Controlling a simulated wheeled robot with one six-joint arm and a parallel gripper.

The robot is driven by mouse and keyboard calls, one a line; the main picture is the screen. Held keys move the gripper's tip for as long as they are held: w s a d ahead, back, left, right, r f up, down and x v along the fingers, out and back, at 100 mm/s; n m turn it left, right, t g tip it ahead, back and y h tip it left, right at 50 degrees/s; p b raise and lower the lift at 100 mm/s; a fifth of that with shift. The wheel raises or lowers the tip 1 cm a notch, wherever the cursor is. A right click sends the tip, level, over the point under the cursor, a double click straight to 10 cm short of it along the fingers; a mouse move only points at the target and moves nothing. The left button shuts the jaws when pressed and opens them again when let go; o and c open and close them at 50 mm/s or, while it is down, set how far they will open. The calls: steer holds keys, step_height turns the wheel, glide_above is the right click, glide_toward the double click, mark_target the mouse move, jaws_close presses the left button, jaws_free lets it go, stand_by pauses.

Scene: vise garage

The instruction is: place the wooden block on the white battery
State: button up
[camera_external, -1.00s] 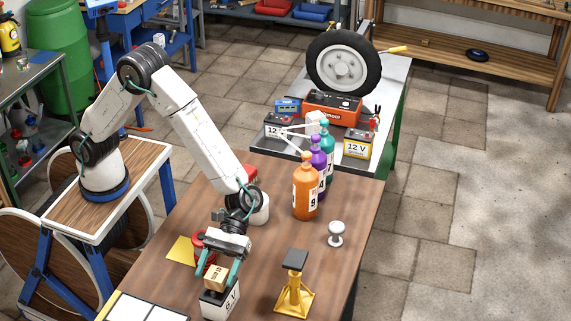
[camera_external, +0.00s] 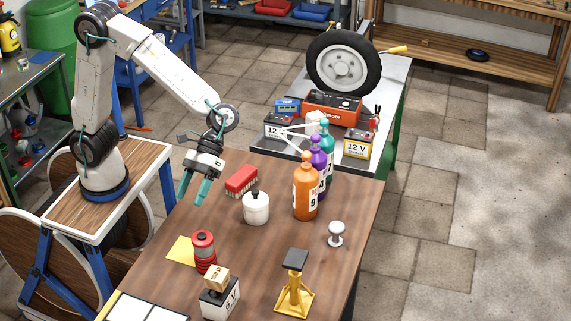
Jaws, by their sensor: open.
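The wooden block (camera_external: 216,278) rests on top of the white battery (camera_external: 221,303), which is marked 6 V and stands near the front of the brown table. The block sits slightly turned on the battery's dark top. My gripper (camera_external: 194,191) is open and empty. It hangs with its teal fingers pointing down over the table's left edge, well behind and apart from the block.
A red ribbed object (camera_external: 204,250) stands close behind the block, by a yellow sheet (camera_external: 181,251). A white pot (camera_external: 256,208), a red brush (camera_external: 241,181), bottles (camera_external: 305,187) and a yellow jack stand (camera_external: 294,287) are on the table (camera_external: 262,262).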

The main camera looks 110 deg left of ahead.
steer(key=s+a+r+m+t+y, duration=0.1)
steer(key=s+a+m+y, duration=0.4)
steer(key=s, duration=0.8)
steer(key=s+a+r+m+t+y, duration=0.2)
steer(key=s+a+m+y, duration=0.3)
steer(key=s+a, duration=0.5)
steer(key=s+m, duration=0.1)
steer(key=s, duration=0.2)
steer(key=shift+a+m, duration=0.2)
steer(key=shift+m, duration=0.1)
